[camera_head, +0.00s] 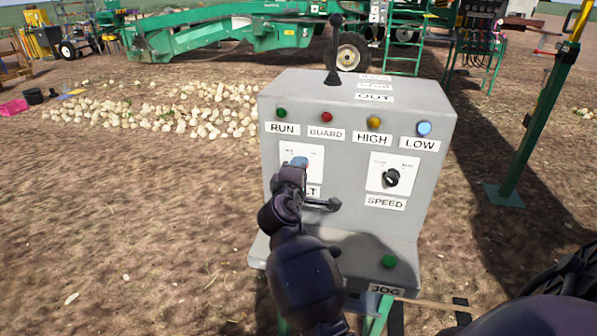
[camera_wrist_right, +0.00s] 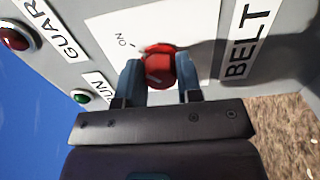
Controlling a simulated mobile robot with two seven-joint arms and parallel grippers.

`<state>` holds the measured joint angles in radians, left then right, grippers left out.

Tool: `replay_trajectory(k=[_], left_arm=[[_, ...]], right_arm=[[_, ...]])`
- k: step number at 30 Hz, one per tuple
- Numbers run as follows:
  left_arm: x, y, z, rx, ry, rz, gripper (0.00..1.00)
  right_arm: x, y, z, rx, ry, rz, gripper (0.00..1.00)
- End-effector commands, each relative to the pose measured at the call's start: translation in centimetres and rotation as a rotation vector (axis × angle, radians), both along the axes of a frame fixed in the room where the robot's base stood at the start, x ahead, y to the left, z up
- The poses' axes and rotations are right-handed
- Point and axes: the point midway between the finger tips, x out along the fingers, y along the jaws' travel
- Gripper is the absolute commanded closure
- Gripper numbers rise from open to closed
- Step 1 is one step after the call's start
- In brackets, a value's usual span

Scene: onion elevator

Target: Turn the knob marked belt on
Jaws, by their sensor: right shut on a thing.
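The grey control box (camera_head: 345,105) stands in the middle of the head view. The belt knob is hidden there behind my right gripper (camera_head: 299,165); only part of its white plate (camera_head: 316,160) and the end of its BELT label (camera_head: 314,192) show. In the right wrist view the belt knob is red (camera_wrist_right: 158,68) with a small white mark on its face. My right gripper (camera_wrist_right: 158,84) is shut on it, one blue finger on each side. The word ON is printed up and left of the knob there. My left gripper is not in view.
The black speed knob (camera_head: 391,177) sits right of the belt plate. Lamps line the box above, a black lever (camera_head: 335,50) stands on top, and a green jog button (camera_head: 389,262) is below. A green post (camera_head: 537,125) stands at right. Onions (camera_head: 190,112) lie on the ground behind.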

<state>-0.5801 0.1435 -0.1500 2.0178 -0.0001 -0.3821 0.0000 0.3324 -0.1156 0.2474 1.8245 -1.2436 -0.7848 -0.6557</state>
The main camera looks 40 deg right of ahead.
Motion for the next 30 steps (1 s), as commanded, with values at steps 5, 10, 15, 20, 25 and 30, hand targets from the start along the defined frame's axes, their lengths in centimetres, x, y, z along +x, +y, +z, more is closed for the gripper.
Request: replay_trajectory(k=[5,10,15,20,25,30], left_arm=[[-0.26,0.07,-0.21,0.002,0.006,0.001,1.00],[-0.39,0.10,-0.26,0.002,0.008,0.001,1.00],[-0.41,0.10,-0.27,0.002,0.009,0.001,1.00],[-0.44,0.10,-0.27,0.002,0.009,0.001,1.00],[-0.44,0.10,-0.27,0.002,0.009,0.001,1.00],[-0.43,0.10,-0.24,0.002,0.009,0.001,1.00]], right_arm=[[-0.05,-0.02,-0.19,0.010,-0.005,-0.001,0.91],[-0.04,-0.01,-0.17,0.010,-0.005,-0.001,0.91],[-0.04,-0.01,-0.17,0.009,-0.004,-0.001,0.58],[-0.02,0.00,-0.11,0.007,-0.006,-0.001,0.42],[-0.01,0.00,-0.06,0.007,-0.006,0.000,0.42],[0.00,-0.03,-0.02,0.007,-0.006,0.000,0.42]])
